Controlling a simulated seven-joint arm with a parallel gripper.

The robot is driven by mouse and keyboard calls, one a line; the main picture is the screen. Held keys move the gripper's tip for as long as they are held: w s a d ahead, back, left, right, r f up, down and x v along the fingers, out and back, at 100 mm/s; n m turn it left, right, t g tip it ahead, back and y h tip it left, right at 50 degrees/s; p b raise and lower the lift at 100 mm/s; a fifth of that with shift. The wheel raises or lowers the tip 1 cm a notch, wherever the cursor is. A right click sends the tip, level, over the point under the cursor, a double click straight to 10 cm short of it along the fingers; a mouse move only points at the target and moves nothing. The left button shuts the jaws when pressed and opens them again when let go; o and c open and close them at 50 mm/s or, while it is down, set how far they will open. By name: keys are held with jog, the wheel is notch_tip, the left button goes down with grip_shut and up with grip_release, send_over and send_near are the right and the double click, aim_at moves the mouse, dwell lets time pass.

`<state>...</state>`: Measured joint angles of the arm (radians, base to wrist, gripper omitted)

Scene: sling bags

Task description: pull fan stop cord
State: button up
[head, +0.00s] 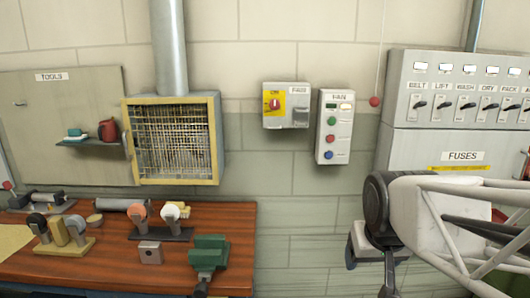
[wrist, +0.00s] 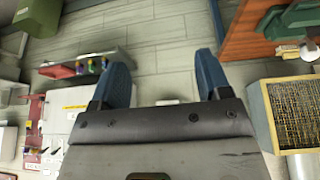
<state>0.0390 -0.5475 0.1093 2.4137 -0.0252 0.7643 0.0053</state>
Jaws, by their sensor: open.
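A thin cord with a red ball (head: 375,101) at its lower end hangs in front of the wall in the head view. It hangs between the fan panel (head: 333,125) and the fuse cabinet (head: 456,90). My gripper (head: 371,263) is at the lower right of the head view, well below the red ball and apart from it. In the wrist view my gripper (wrist: 162,64) shows two blue fingers spread wide, with nothing between them. I cannot make out the cord in the wrist view.
A grey box with a red knob on yellow (head: 273,104) is left of the fan panel. A caged fan (head: 215,140) is further left. A wooden bench (head: 115,262) with tools and a green vise (head: 208,252) fills the lower left. Another red ball (head: 8,185) is at the far left.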

jog(key=s+a+f+g, duration=0.1)
jog(key=s+f+g, duration=0.1)
jog(key=s, duration=0.7)
jog(key=shift+a+f, duration=0.2)
jog(key=shift+f, duration=0.6)
jog(key=shift+s, duration=0.1)
